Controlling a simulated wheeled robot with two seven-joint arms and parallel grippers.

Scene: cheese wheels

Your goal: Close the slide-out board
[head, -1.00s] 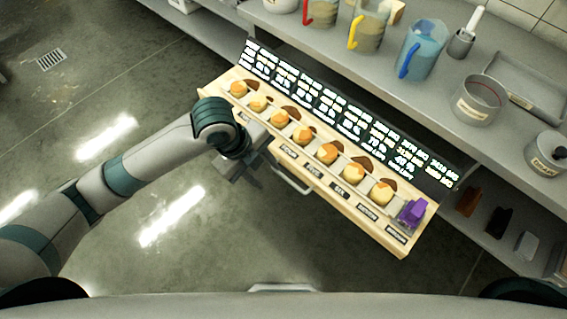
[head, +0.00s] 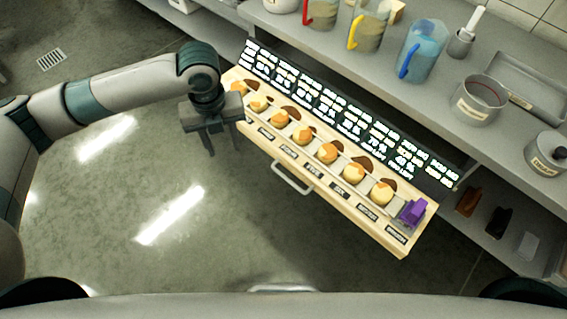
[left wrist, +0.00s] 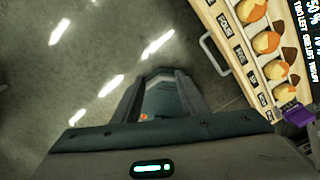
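The slide-out board (head: 330,192) is a pale wooden drawer-like board that sticks out from under the counter. It holds a row of cheese wheels and has labels along its front edge. Its metal handle (head: 292,178) is on the front side; it also shows in the left wrist view (left wrist: 211,53), beside the board (left wrist: 239,72). My left gripper (head: 223,152) is open and empty, near the board's left end, to the left of the handle and apart from it. Its two fingers also show in the left wrist view (left wrist: 160,88), pointing over the floor. My right gripper is out of view.
A black price panel (head: 340,115) stands along the board's back. A purple object (head: 412,211) sits at the board's right end. The counter (head: 400,85) behind bears jugs, including a blue one (head: 421,50), and a pot (head: 477,103). The floor in front is clear.

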